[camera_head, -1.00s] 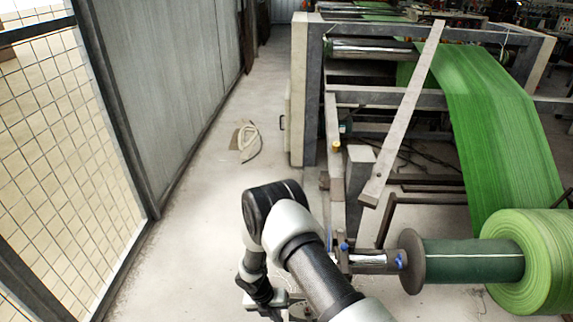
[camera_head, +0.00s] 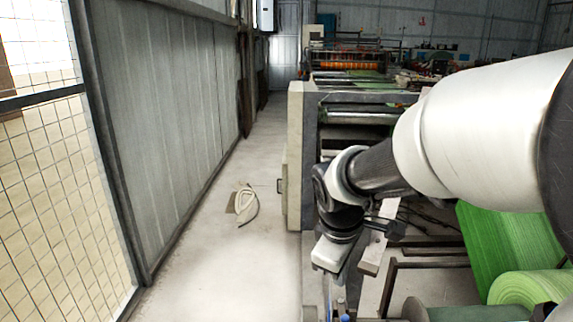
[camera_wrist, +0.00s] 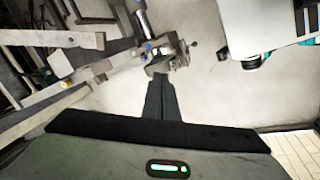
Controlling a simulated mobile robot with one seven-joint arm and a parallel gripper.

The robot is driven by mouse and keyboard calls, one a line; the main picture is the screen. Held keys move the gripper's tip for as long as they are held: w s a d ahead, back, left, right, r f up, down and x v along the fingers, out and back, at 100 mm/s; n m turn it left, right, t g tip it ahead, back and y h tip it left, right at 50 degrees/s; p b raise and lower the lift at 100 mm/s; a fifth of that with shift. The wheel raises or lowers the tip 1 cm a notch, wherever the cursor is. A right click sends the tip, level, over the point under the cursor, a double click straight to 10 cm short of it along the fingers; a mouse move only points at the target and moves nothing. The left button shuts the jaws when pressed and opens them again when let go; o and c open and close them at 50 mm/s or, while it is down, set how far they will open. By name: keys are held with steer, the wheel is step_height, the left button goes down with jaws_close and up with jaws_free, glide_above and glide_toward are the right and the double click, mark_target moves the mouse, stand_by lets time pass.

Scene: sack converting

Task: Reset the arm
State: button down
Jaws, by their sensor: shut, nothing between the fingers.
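My arm reaches in from the right of the head view, with its wrist (camera_head: 340,195) bent downward in front of the machine frame. My gripper (camera_wrist: 160,80) shows in the wrist view as two dark fingers together, shut and empty. In the head view I cannot make out the fingertips clearly. In the wrist view a metal shaft end with a clamp block (camera_wrist: 165,52) lies beyond the fingertips. I cannot tell how far apart they are.
A green woven roll (camera_head: 530,288) and a green web (camera_head: 510,240) are at the lower right. A machine frame (camera_head: 300,150) stands behind my arm. A pale coil (camera_head: 246,205) lies on the floor. The aisle beside the grey wall (camera_head: 165,120) is otherwise clear.

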steer(key=s+d+r+m+t+y, duration=0.1)
steer(key=s+d+r+m, duration=0.1)
steer(key=s+r+m, duration=0.35)
steer(key=s+d+r+m+t, duration=0.1)
steer(key=s+r+m+t, duration=0.15)
steer(key=s+m, duration=0.55)
step_height(320, 180, up, 23)
steer(key=s+n+g+p, duration=0.1)
steer(key=s+n+p, duration=0.1)
steer(key=p, duration=2.1)
steer(key=shift+d, duration=0.15)
steer(key=shift+s+d, duration=0.1)
steer(key=shift+d, duration=0.05)
